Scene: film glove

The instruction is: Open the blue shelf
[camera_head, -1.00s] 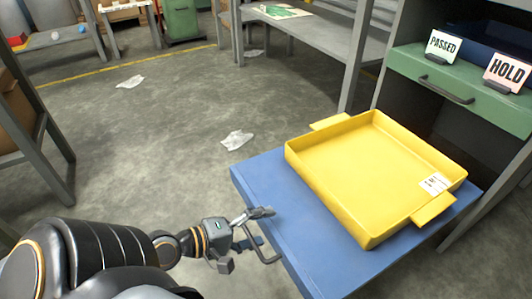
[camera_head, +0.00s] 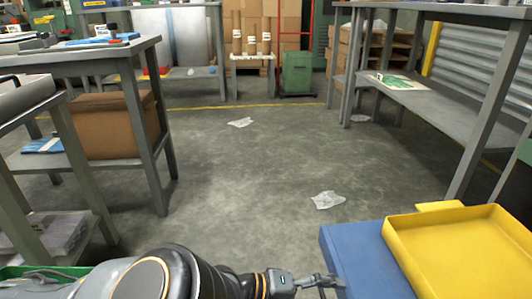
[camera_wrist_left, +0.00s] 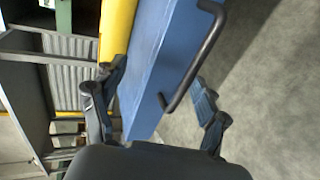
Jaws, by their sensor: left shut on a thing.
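The blue shelf (camera_head: 365,262) juts out at the lower right of the head view, with a yellow tray (camera_head: 462,252) on top. Its dark bar handle (camera_wrist_left: 197,72) is on the front face in the left wrist view. The shelf's back end is out of view. My right gripper is not in view.
Open concrete floor (camera_head: 230,185) lies ahead, with crumpled plastic scraps (camera_head: 327,200) on it. A grey workbench (camera_head: 150,130) with a cardboard box (camera_head: 112,125) stands at left. A grey bench (camera_head: 440,105) stands at right. A green bin (camera_head: 297,73) is at the back.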

